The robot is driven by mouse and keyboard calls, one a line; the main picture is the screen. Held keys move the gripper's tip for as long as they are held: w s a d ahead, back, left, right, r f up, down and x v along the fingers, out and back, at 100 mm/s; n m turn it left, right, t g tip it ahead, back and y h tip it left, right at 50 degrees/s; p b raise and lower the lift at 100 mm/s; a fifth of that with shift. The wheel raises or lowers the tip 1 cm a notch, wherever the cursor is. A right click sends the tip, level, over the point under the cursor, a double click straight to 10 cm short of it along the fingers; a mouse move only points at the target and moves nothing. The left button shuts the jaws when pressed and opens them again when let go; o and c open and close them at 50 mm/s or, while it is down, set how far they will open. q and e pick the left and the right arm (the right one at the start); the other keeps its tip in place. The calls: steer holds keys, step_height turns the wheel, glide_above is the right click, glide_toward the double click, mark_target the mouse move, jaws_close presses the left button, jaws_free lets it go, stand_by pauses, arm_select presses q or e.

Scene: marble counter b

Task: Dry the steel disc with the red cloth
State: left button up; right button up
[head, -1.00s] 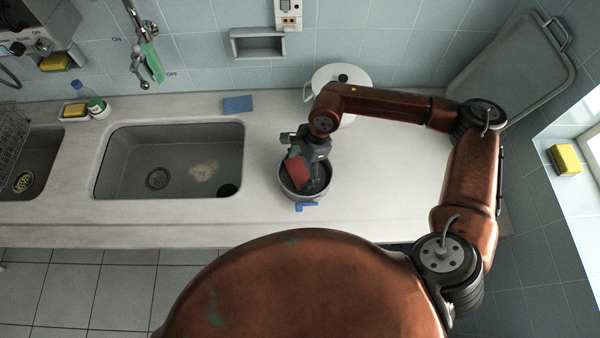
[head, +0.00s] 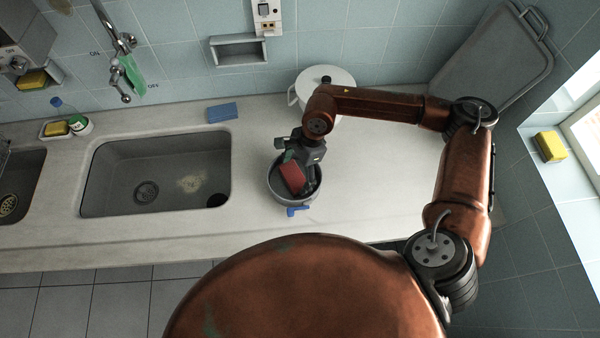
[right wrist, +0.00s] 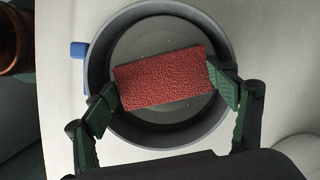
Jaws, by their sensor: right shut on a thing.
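The red cloth (head: 292,178) shows as a thick, textured red block. In the right wrist view the cloth (right wrist: 163,78) is held between the two green fingers of my right gripper (right wrist: 165,86), one at each end. In the head view my right gripper (head: 303,165) is over a round grey pan (head: 274,192) on the counter. The cloth is within the pan's outline; I cannot tell whether it touches the bottom. The pale, round pan floor (right wrist: 150,47) has small light specks and may be the steel disc; the cloth covers its middle. My left gripper is not in view.
A blue tab (head: 298,211) sticks out at the pan's front. A white lidded pot (head: 345,80) stands behind my right arm. The sink (head: 150,160) lies left, with a blue sponge (head: 222,112) behind its right end. The counter right of the pan is clear.

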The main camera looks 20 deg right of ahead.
mark_target(289, 175)
steer(key=shift+o, duration=0.2)
steer(key=shift+w+a+f, duration=0.1)
steer(key=shift+w+a, duration=0.05)
steer(key=shift+a, duration=0.3)
steer(key=shift+w+a+f, duration=0.1)
steer(key=shift+a, duration=0.35)
steer(key=shift+r, duration=0.1)
steer(key=shift+r+p, duration=1.3)
steer(key=shift+r, duration=1.7)
steer(key=shift+c, duration=0.2)
steer(key=shift+w, duration=0.1)
steer(key=shift+r+p, duration=0.75)
steer(key=shift+r, duration=0.8)
